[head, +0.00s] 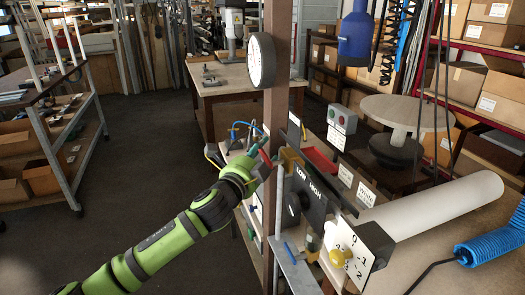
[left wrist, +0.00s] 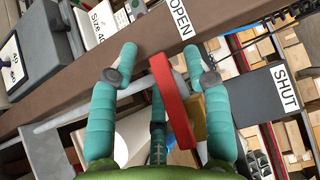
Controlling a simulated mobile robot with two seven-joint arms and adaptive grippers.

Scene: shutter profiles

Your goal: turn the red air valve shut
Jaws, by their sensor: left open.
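The red valve lever (left wrist: 175,100) lies between the spread teal fingers of my left gripper (left wrist: 160,62) in the left wrist view. I cannot tell whether any finger touches it. A brass-coloured part (left wrist: 198,115) shows behind the lever. An OPEN label (left wrist: 180,18) is on the brown beam above, and a SHUT label (left wrist: 284,88) is on a dark plate at right. In the head view my left gripper (head: 256,150) is at the post, with the red lever (head: 265,159) at its fingers. The fingers partly hide the lever there. My right gripper is not in view.
A brown post (head: 278,95) with a round gauge (head: 261,60) stands above the gripper. To its right are a black LOW/HIGH panel (head: 312,195), a white dial box (head: 352,252) and a white roll (head: 440,205). The floor at left (head: 130,180) is clear.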

